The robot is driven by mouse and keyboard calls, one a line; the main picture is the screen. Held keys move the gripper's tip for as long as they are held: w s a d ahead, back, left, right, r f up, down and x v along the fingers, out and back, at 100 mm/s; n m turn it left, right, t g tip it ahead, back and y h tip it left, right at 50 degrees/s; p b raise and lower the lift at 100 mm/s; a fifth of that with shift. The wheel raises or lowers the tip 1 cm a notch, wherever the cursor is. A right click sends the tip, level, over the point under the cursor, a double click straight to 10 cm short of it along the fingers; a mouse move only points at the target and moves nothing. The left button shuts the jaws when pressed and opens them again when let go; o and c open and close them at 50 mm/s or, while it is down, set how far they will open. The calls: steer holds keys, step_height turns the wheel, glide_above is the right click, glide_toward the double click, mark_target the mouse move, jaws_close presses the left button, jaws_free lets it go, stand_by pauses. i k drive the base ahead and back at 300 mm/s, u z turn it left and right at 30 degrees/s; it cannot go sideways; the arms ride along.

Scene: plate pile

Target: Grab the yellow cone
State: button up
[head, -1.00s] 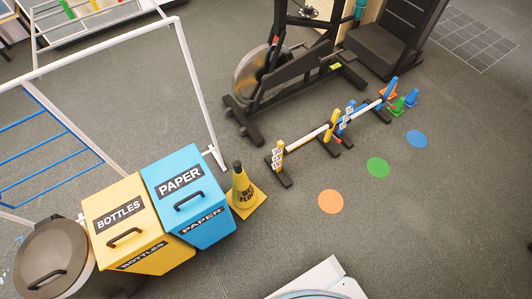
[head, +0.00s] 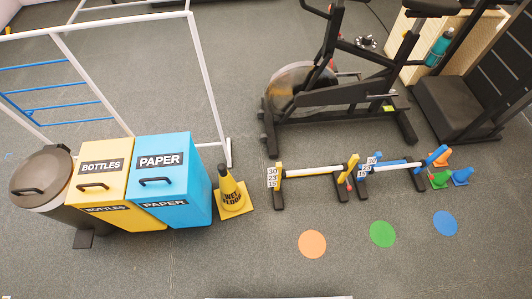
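The yellow cone (head: 231,192) stands upright on the grey floor in the head view, a little left of the middle. It has a dark tip, a square yellow base and black "WET FLOOR" lettering. It stands just right of the blue PAPER bin and left of a low hurdle. My gripper is not in view.
Left of the cone are the blue PAPER bin (head: 172,181), the yellow BOTTLES bin (head: 101,184) and a dark round bin (head: 42,184). A white frame (head: 212,95) rises behind them. Hurdles (head: 313,171) and an exercise bike (head: 335,95) stand to the right. The floor in front is clear.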

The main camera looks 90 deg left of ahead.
mark_target(232, 198)
steer(key=u, duration=0.05)
steer(key=i, duration=2.05)
steer(key=u, duration=4)
steer(key=i, duration=0.25)
steer(key=u, duration=0.6)
steer(key=i, duration=1.2)
steer(key=z, duration=0.1)
